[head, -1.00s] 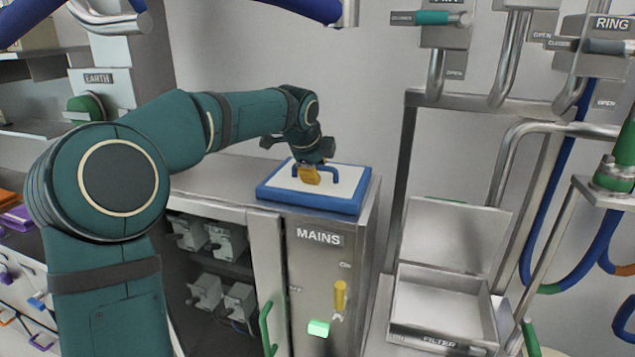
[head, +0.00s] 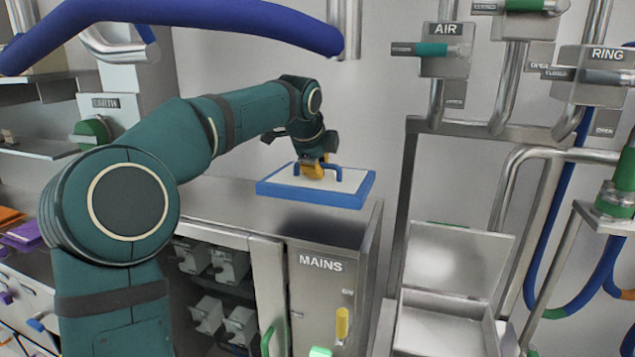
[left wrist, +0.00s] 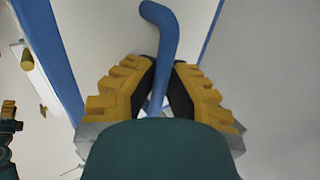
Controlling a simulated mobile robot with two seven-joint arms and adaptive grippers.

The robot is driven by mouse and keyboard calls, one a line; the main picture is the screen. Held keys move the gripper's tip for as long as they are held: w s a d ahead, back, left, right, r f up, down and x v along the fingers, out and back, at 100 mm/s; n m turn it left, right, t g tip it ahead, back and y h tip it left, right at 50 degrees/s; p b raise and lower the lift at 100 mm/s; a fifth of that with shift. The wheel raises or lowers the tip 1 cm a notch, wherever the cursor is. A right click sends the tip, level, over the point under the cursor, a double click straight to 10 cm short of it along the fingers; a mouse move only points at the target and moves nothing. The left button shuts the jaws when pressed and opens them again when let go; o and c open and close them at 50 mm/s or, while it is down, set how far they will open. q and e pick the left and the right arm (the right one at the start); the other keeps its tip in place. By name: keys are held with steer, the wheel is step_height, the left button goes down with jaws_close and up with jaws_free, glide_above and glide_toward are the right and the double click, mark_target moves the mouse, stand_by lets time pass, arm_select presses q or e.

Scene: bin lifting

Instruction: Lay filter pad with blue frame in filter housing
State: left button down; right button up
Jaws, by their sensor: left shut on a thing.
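The filter pad (head: 349,189) is a white panel in a blue frame with a blue handle on top. It hangs level, a little above the steel cabinet top. My left gripper (head: 312,168) is shut on its handle; the left wrist view shows the yellow fingers (left wrist: 160,95) closed around the blue handle (left wrist: 161,35). The filter housing (head: 446,318) is an open steel box at the lower right, with its lid (head: 457,255) raised behind it. The housing's front is cut off by the lower picture edge. My right gripper is not in view.
The steel cabinet (head: 326,301) marked MAINS stands left of the housing. A steel pipe frame (head: 408,180) rises between them at the back. A blue hose (head: 545,240) and pipes are right of the housing. The cabinet top is otherwise clear.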

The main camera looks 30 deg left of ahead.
arm_select(q)
step_height(320, 180, up, 3)
steer(key=shift+r+p, duration=0.15)
steer(key=shift+p, duration=0.25)
steer(key=shift+r+p, duration=0.55)
steer(key=shift+p, duration=0.1)
steer(key=shift+f, duration=0.1)
